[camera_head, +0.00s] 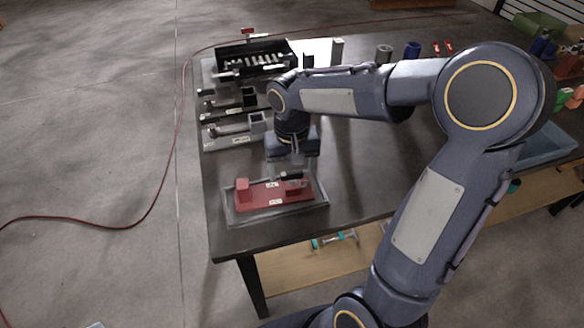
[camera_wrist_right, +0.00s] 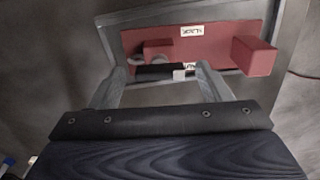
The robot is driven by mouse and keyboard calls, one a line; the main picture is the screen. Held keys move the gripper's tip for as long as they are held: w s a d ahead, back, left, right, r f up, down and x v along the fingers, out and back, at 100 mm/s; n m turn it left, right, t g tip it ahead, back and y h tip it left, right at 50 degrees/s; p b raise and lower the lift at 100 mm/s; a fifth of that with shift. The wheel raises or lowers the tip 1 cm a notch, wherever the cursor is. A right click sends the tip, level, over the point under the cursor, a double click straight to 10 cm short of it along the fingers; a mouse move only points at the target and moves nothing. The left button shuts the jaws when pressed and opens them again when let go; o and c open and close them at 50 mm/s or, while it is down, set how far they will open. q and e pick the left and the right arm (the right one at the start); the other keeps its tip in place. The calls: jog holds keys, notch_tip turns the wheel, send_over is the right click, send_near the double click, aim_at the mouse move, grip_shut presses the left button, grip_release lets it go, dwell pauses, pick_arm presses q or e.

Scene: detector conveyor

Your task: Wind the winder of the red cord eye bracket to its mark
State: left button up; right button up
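The red cord eye bracket (camera_head: 262,197) lies in a grey tray (camera_head: 232,215) at the near left corner of the dark table. It is a flat red plate with a raised red block at each end and small white labels. Its winder, a short black bar with a pale end (camera_wrist_right: 160,72), shows beside one block in the right wrist view. My right gripper (camera_wrist_right: 162,76) points down over this end of the bracket, fingers apart, one on each side of the black bar. I see no clear contact. In the head view my right gripper (camera_head: 290,170) partly covers it. My left gripper is not in view.
Grey and black brackets (camera_head: 232,131) stand farther back along the table's left edge, with a black bin (camera_head: 253,57) of parts behind them. Cylinders stand at the back. A red cord (camera_head: 160,190) lies on the floor.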

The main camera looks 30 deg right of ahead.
aim_at(292, 173)
notch_tip(292, 173, up, 8)
jog(key=shift+f+p, duration=0.1)
jog(key=shift+p, duration=0.2)
dwell(0.3)
dwell(0.4)
jog(key=s+a+f+n+t+y, duration=0.1)
jog(key=s+a+t+y, duration=0.1)
jog(key=s, duration=0.6)
jog(key=s+a+f+n+t+y, duration=0.1)
jog(key=s+a+t, duration=0.1)
jog(key=s, duration=0.7)
jog(key=shift+t+y+p, duration=0.4)
jog(key=shift+t+p, duration=0.05)
jog(key=shift+t, duration=0.35)
